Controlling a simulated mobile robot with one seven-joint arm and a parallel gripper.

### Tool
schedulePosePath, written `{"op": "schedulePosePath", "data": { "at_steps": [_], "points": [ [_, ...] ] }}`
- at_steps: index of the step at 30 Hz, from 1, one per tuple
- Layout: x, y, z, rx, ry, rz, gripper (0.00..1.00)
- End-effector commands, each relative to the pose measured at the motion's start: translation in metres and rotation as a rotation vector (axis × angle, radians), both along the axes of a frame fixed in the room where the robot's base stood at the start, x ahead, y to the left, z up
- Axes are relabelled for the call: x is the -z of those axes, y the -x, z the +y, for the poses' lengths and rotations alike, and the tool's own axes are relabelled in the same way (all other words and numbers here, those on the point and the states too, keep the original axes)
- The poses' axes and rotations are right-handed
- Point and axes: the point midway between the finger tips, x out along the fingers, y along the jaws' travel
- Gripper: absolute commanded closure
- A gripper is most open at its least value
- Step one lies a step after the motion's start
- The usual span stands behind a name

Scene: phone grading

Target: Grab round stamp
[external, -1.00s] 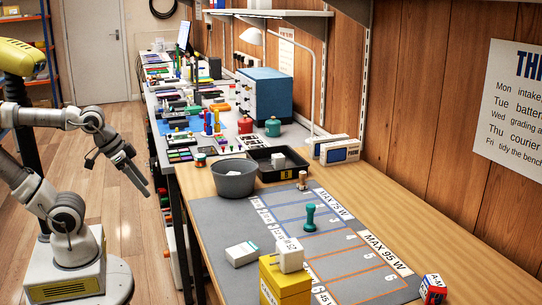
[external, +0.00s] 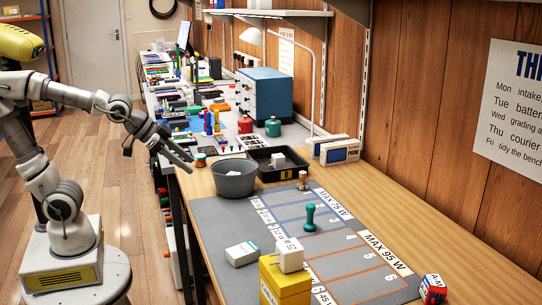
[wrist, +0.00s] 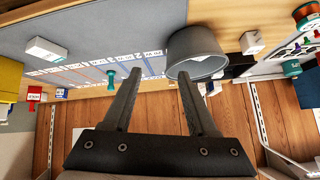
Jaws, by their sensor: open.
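A teal stamp (external: 310,218) with a knobbed handle and round foot stands upright on the grey marked mat (external: 215,222). It also shows in the wrist view (wrist: 110,78), left of the fingers. A smaller wooden-handled stamp-like piece (external: 302,180) stands at the mat's far edge. Another small teal and brown piece (external: 201,160) sits near the bench's left edge; I cannot tell whether it is a round stamp. My gripper (external: 186,156) is beside that left edge, close to this piece in the picture. In the wrist view my gripper (wrist: 160,74) is open and empty, fingers spread apart.
A grey bucket (external: 233,180) stands near the bench edge beside a black tray (external: 262,171). A white box (external: 242,254) and a yellow box (external: 287,286) with a white charger (external: 290,255) stand nearer. A blue device (external: 264,95) and clutter fill the farther bench.

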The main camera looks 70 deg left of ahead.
Motion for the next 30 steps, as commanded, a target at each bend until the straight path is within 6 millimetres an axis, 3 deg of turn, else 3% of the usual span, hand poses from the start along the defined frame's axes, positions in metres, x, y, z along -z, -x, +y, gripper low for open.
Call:
{"op": "schedulePosePath", "data": {
  "at_steps": [1,6,15,22,30],
  "points": [
    [-0.011,-0.018,-0.014,0.032,0.013,-0.020,0.42],
    [-0.022,-0.071,-0.060,0.096,0.087,-0.114,0.42],
    [-0.021,-0.135,-0.138,0.132,0.164,-0.271,0.42],
    [0.008,-0.140,-0.182,0.039,0.212,-0.322,0.42],
    [0.031,-0.126,-0.192,-0.074,0.202,-0.385,0.42]
  ]
}}
